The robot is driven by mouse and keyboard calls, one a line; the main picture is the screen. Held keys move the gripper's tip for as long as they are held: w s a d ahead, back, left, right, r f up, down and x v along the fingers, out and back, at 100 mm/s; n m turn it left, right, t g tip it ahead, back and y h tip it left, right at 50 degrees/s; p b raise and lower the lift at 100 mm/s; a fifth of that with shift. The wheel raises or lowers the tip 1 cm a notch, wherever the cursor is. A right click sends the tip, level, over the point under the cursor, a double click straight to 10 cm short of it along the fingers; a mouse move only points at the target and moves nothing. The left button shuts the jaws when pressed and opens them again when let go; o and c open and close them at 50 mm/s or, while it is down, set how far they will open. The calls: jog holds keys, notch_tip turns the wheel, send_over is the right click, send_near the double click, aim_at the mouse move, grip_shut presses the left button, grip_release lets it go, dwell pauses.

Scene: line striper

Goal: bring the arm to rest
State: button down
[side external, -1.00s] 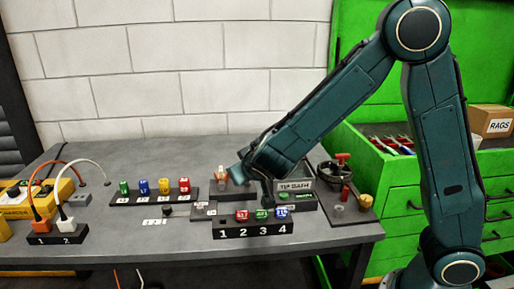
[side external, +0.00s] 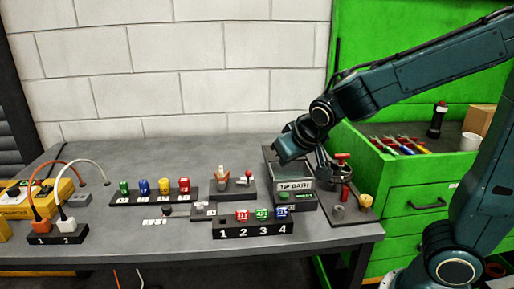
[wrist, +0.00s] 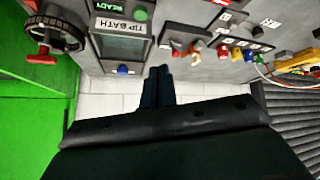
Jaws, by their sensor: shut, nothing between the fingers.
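My gripper (side external: 287,150) is above the tip bath (side external: 295,185) at the back right of the table in the side view. In the wrist view its two dark fingers (wrist: 159,76) lie together, shut and empty. The wrist view shows the tip bath (wrist: 119,27) and a green READY button (wrist: 101,7) close by. In the side view my arm reaches in from the right, bent at the elbow. My fingertips are hard to make out there.
A black numbered block (side external: 253,232) with red, green and blue pieces stands at the front. A rack (side external: 153,197) holds several coloured pieces. A red-handled wheel device (side external: 340,170) stands right of the bath. An open green drawer cabinet (side external: 400,175) is beside the table.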

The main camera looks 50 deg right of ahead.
jog(key=s+a+r+n+y, duration=0.1)
jog(key=s, duration=0.8)
jog(key=s+a+r+n+g+y, duration=0.1)
jog(key=s+a+r+n+y, duration=0.1)
jog(key=s, duration=0.6)
jog(key=shift+s+r+y, duration=0.2)
jog(key=shift+s+y, duration=0.1)
jog(key=shift+s, duration=0.05)
